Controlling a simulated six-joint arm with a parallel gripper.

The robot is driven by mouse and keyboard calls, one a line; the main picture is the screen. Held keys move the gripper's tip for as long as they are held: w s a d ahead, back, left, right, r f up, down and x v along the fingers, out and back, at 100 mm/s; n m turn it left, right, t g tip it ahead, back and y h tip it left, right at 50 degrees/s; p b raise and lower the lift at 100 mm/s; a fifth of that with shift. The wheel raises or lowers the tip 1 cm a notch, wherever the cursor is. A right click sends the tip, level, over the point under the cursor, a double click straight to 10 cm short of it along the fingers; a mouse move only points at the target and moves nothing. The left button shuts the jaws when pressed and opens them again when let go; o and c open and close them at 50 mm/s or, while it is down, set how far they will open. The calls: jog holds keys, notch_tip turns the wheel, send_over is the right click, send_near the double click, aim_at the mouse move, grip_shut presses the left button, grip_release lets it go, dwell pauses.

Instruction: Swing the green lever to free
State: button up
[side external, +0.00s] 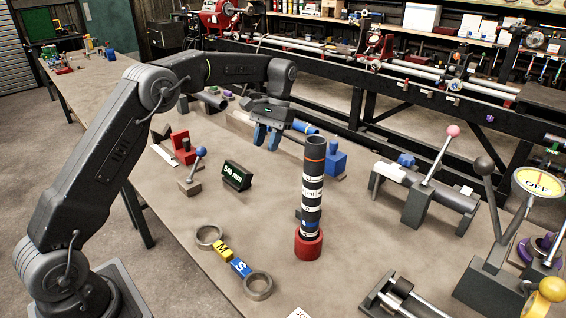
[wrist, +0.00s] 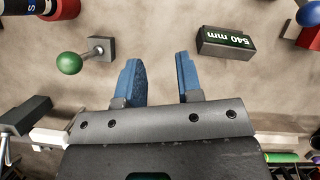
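The green lever's ball (wrist: 69,63) shows in the wrist view, left of my fingers. Its short rod runs right to a small grey block (wrist: 101,47) on the table. In the side view the green ball does not show; the upright striped tube (side external: 312,185) seems to hide it. My gripper (side external: 267,137) has two blue fingers pointing down above the table. In the wrist view my gripper (wrist: 156,62) is open, with nothing between the fingers. It is apart from the lever.
A 540 mm display block (side external: 237,176) and a blue-ball lever (side external: 200,153) stand left of the tube. The tube stands in a red base (side external: 308,243). A blue block (side external: 335,160) is right of my gripper. Two rings joined by a bar (side external: 232,260) lie in front.

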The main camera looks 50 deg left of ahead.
jog(key=a+f+n+t, duration=0.1)
jog(key=a+f, duration=0.1)
jog(key=w+a+f+n+t+y, duration=0.1)
jog(key=a+f, duration=0.1)
jog(key=w+a+f+n+t+y, duration=0.1)
jog(key=a+t, duration=0.1)
jog(key=shift+w+a+f, duration=0.25)
jog(key=shift+a+f, duration=0.15)
jog(key=c, duration=0.4)
jog(key=a+f+n+t, duration=0.1)
jog(key=a+t, duration=0.1)
jog(key=w+a+f+t+y, duration=0.1)
jog(key=t, duration=0.1)
jog(key=a+f+n+t+y, duration=0.1)
jog(key=a, duration=0.1)
jog(key=shift+w+a+n+t, duration=0.3)
jog(key=shift+t, duration=0.1)
grip_shut()
jog(key=s+d+r+n+t+h, duration=0.25)
jog(key=s+d+t+h, duration=0.9)
jog(key=s+d, duration=0.6)
jog(key=x, duration=1.3)
jog(key=shift+f+n+g, duration=0.35)
jog(key=shift+f+n, duration=0.1)
